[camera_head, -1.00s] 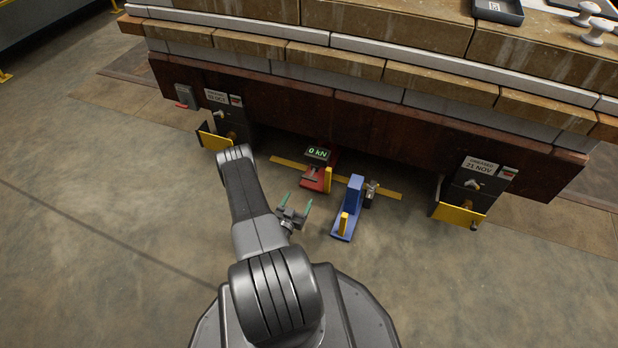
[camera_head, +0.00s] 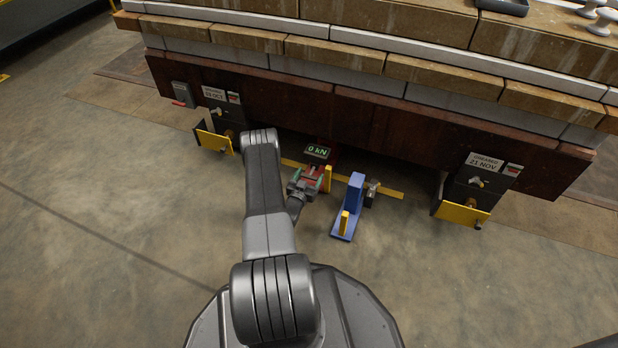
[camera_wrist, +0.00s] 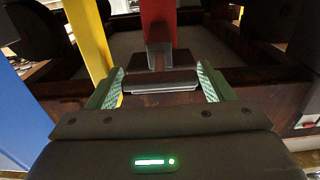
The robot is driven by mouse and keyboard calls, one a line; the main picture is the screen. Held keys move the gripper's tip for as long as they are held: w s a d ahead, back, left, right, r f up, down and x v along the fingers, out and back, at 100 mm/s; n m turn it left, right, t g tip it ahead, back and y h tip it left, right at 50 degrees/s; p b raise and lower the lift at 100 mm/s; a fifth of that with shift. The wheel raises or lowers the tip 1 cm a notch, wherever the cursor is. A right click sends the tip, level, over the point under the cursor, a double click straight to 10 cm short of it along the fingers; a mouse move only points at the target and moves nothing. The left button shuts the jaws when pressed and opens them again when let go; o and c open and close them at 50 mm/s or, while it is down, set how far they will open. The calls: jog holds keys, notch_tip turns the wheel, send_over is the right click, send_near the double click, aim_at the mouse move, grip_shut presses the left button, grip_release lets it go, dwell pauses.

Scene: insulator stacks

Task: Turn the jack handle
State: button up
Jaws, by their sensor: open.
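A red jack (camera_head: 332,160) with a green "0 kN" readout (camera_head: 317,151) stands on the floor under the beam edge, with a yellow upright bar (camera_head: 326,177) at its right. My gripper (camera_head: 311,174) is open at the front of this jack and hides part of it. In the wrist view, the red body (camera_wrist: 158,22) is straight ahead. A dark grey block with a flat crossbar (camera_wrist: 160,82) sticks out below it, between my open green-padded fingers (camera_wrist: 157,90). Whether it is the jack handle, or touches the fingers, I cannot tell. The yellow bar (camera_wrist: 88,38) stands close beside the left finger.
A blue jack-like unit (camera_head: 356,192) with a yellow piece stands just right of my gripper. A thin yellow strip (camera_head: 388,193) lies on the floor behind. Yellow-fronted brackets (camera_head: 461,214) hang at both sides under the heavy stack. The floor at right front is clear.

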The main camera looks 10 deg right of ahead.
jog(key=c, duration=0.7)
jog(key=shift+m, duration=0.3)
